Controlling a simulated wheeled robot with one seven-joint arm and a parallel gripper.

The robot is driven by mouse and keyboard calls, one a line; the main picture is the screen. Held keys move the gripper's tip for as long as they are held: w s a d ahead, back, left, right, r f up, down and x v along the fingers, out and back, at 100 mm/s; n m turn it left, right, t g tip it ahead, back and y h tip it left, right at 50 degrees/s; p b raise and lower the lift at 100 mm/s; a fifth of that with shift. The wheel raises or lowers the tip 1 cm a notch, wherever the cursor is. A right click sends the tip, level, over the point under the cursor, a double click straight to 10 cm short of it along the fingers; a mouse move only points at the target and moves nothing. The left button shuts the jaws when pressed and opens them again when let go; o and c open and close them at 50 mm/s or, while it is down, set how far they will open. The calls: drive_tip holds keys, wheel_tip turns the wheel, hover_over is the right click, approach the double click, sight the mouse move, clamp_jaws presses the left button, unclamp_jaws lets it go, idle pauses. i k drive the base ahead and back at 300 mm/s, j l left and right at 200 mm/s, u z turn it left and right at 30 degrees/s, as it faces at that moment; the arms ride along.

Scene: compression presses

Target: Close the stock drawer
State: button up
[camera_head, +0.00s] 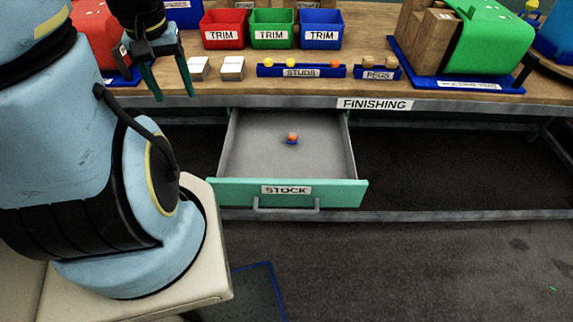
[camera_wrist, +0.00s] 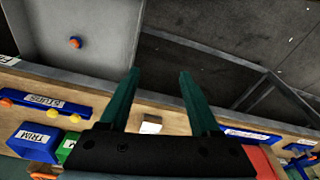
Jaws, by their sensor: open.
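The stock drawer (camera_head: 292,190) is pulled out from under the workbench, with a teal front, a "STOCK" label and a grey bar handle (camera_head: 286,208). Inside lies a small orange and blue piece (camera_head: 292,138). In the wrist view the grey drawer inside (camera_wrist: 100,30) and the piece (camera_wrist: 75,42) show at the upper left; the handle is out of that view. My gripper (camera_head: 172,95) is open and empty, above the bench's front edge, left of and higher than the drawer. Its two teal fingers (camera_wrist: 160,85) are spread apart in the wrist view.
On the bench (camera_head: 210,92) stand red (camera_head: 222,29), green (camera_head: 272,28) and blue (camera_head: 321,29) TRIM bins, a blue STUDS tray (camera_head: 301,71), a PEGS tray (camera_head: 377,74) and a green press (camera_head: 492,35). The floor right of the drawer is open.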

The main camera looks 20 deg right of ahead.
sight(257, 167)
drive_tip(key=k+j+z, duration=0.15)
drive_tip(key=j+z, duration=0.25)
drive_tip(key=k+j+z, duration=0.15)
drive_tip(key=z, duration=0.25)
drive_tip(key=j, duration=0.1)
